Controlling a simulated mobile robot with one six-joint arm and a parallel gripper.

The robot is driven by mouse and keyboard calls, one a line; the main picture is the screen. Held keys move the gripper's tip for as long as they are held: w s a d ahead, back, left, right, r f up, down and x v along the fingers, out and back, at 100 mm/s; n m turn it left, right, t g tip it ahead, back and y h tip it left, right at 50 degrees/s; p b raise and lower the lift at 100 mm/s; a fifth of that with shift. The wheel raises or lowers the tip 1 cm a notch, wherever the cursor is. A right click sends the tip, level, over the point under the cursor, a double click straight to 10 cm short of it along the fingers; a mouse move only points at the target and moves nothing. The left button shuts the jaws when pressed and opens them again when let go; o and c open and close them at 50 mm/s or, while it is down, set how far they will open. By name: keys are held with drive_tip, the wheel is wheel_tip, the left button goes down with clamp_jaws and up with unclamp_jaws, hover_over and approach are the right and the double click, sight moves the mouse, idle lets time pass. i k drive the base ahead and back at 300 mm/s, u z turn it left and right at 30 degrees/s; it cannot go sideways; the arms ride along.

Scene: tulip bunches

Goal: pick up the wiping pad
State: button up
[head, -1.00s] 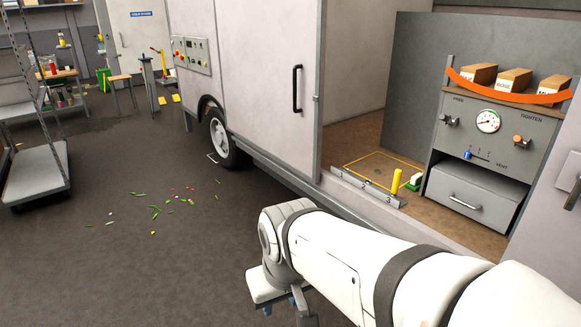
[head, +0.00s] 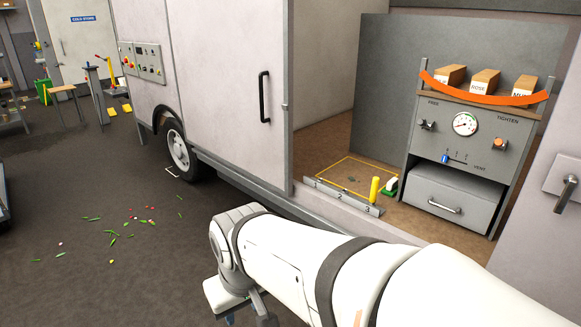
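A small green-and-white block (head: 390,186), which looks like the wiping pad, sits on the brown floor of the van's open bay. It is just right of a yellow cylinder (head: 374,189). My white arm reaches in from the lower right. My gripper (head: 240,316) hangs at the bottom edge, partly cut off and partly behind the arm, well left of and apart from the block. Its fingertips do not show clearly, so I cannot tell whether it is open.
A numbered grey rail (head: 342,197) runs along the bay's front edge. A grey cabinet with a gauge (head: 465,124) and a drawer (head: 452,198) stands right of the block. Scattered green and pink bits (head: 112,234) lie on the dark floor at left.

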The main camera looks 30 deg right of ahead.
sight(391, 189)
drive_tip(key=z, duration=0.25)
drive_tip(key=i, duration=1.65)
drive_tip(key=z, duration=0.85)
drive_tip(key=i, duration=1.45)
drive_tip(key=z, duration=1.45)
drive_tip(key=i, duration=0.7)
drive_tip(key=z, duration=0.4)
